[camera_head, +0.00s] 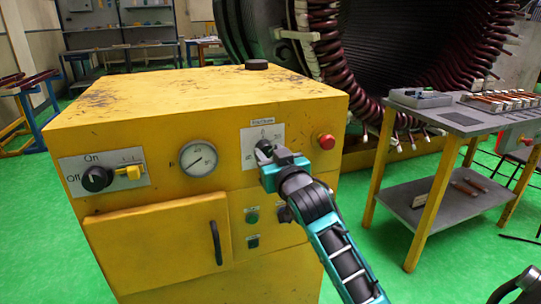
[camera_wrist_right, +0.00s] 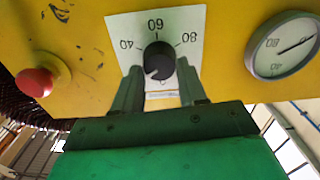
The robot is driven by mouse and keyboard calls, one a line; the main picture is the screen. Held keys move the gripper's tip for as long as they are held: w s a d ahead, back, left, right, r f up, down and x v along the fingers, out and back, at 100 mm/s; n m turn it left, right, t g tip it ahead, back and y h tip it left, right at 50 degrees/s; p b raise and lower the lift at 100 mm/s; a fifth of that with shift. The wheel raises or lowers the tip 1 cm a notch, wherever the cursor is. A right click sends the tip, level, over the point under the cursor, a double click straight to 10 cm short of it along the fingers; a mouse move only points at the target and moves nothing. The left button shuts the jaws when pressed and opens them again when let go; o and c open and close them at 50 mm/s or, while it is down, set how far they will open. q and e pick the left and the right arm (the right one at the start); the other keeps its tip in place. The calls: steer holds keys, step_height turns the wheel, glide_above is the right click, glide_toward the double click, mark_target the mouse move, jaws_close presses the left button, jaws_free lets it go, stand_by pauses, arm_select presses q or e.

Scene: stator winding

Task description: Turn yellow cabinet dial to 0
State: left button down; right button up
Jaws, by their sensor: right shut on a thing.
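The yellow cabinet (camera_head: 200,100) stands in front of me. Its black round dial (camera_wrist_right: 158,59) sits on a white scale plate, with the marks 40, 60 and 80 readable in the right wrist view. A pale pointer mark shows at the dial's lower left edge there, near a partly hidden mark that looks like 0. My right gripper (camera_wrist_right: 158,72) is shut on the dial, one finger on each side. In the head view the right gripper (camera_head: 273,160) covers part of the dial and plate. My left gripper is not in view.
A red button (camera_head: 327,142) is right of the dial. A round gauge (camera_head: 199,158) and an On/Off switch (camera_head: 97,178) are left. A cabinet door (camera_head: 165,250) is below. A grey table (camera_head: 455,120) stands right, and a large stator (camera_head: 360,60) is behind.

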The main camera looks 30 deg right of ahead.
steer(key=c, duration=0.3)
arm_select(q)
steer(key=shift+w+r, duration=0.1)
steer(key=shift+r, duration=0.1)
